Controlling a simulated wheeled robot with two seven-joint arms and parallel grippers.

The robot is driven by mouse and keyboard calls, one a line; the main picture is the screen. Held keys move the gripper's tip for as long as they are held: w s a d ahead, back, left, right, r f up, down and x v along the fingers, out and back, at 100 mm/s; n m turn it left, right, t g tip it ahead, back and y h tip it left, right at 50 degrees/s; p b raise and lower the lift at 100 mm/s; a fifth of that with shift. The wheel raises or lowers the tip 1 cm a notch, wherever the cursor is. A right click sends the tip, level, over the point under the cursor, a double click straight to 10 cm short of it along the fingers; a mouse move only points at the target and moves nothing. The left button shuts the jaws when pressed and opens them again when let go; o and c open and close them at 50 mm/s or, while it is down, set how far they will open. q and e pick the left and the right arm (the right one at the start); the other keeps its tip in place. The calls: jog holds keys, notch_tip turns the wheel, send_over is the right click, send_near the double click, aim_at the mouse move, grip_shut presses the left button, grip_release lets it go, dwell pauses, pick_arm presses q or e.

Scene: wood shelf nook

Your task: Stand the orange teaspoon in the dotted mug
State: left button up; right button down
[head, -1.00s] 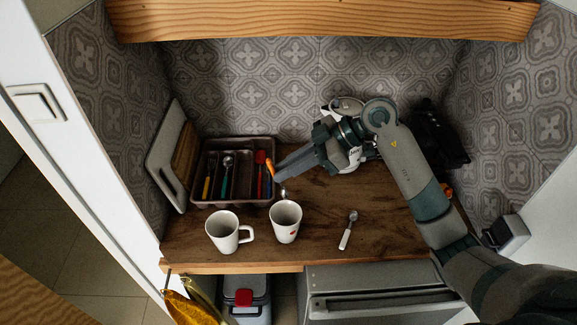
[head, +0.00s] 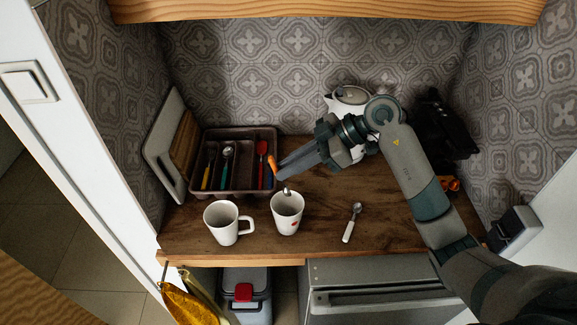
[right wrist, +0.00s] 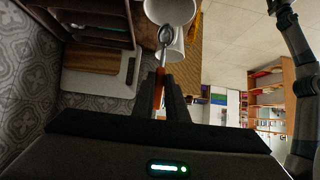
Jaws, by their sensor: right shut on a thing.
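My right gripper (head: 284,174) is shut on the orange teaspoon (head: 272,164), whose orange handle sticks out at the fingertips. The spoon's metal bowl hangs down at the far rim of a white mug with a small red mark (head: 286,215); I cannot tell whether it is inside the rim. In the right wrist view the spoon bowl (right wrist: 166,35) shows against that white mug (right wrist: 168,9). A second white mug (head: 222,225), with its handle to the right, stands to the left; I see no dots on it. My left gripper is not in view.
A brown cutlery tray (head: 236,192) with several coloured utensils stands behind the mugs. A white-handled spoon (head: 351,222) lies on the counter to the right. A white kettle (head: 350,97) and a dark appliance (head: 440,125) stand at the back. Cutting boards (head: 166,150) lean left.

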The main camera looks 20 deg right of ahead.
aim_at(286, 186)
jog(key=shift+f+b, duration=0.65)
jog(key=shift+f, duration=0.25)
jog(key=shift+f+b, duration=0.6)
jog(key=shift+f, duration=1.65)
jog(key=c, duration=1.7)
grip_release()
